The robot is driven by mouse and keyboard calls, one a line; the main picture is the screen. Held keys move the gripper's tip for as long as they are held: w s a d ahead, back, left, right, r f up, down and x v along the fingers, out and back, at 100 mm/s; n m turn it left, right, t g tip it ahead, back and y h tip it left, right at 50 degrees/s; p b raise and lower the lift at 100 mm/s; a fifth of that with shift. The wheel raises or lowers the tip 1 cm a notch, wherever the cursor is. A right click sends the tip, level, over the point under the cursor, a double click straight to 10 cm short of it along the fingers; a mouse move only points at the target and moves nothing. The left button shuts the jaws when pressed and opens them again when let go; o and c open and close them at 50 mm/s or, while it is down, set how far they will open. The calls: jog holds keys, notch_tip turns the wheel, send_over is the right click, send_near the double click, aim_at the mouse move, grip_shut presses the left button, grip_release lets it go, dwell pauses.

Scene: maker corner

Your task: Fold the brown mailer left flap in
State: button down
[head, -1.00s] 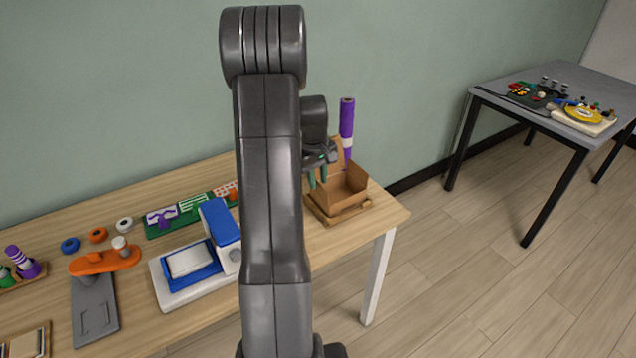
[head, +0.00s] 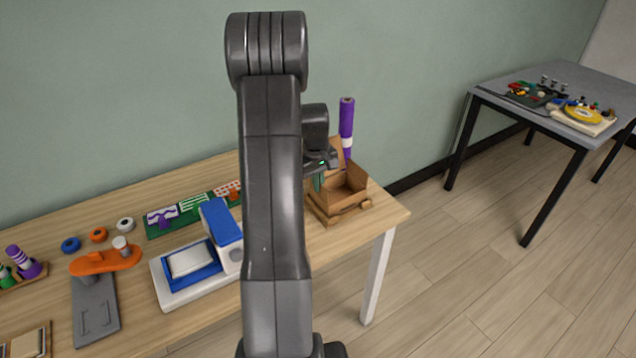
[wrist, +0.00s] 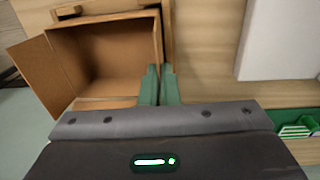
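The brown mailer (head: 338,203) is an open cardboard box near the table's right end. In the head view its back flap stands up and my gripper partly hides its left side. In the wrist view the mailer (wrist: 112,52) is on the left, with one flap (wrist: 36,75) spread outward. My gripper (head: 318,188) is at the mailer's left side, fingers down. In the wrist view its green fingertips (wrist: 159,70) are close together beside the mailer's right-hand wall, with no object clearly between them. Contact with the left flap cannot be made out.
A purple roll (head: 346,125) stands behind the mailer. A blue and white machine (head: 205,255) stands left of my arm, and a green board (head: 185,212) lies behind it. The wooden table (head: 260,305) has bare room in front. A grey table (head: 490,85) stands apart at right.

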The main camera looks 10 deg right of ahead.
aim_at(319, 194)
jog(key=shift+d+r, duration=0.1)
jog(key=shift+r, duration=0.05)
jog(key=shift+w+d+y+p, duration=0.15)
jog(key=shift+d+y+p, duration=0.1)
jog(key=shift+y+p, duration=0.6)
jog(key=shift+w+d+g+y+p, duration=0.1)
jog(key=shift+d+g+y+p, duration=0.2)
jog(key=shift+g+y+p, duration=0.35)
jog(key=shift+w+d+f+g+y+p, duration=0.15)
jog(key=shift+d+f+y+p, duration=0.1)
jog(key=shift+y, duration=0.3)
jog(key=shift+d+f+g+y+p, duration=0.1)
jog(key=shift+d+y+p, duration=0.15)
jog(key=shift+y, duration=0.3)
jog(key=shift+w+d+f+g+y, duration=0.1)
jog(key=shift+d+f+g+y, duration=0.2)
jog(key=shift+y, duration=0.5)
jog(key=shift+w+d+f+g+y, duration=0.1)
jog(key=shift+d+f+g+y, duration=0.15)
jog(key=shift+y, duration=0.55)
jog(key=shift+r, duration=0.1)
jog(key=c, duration=1.7)
grip_release()
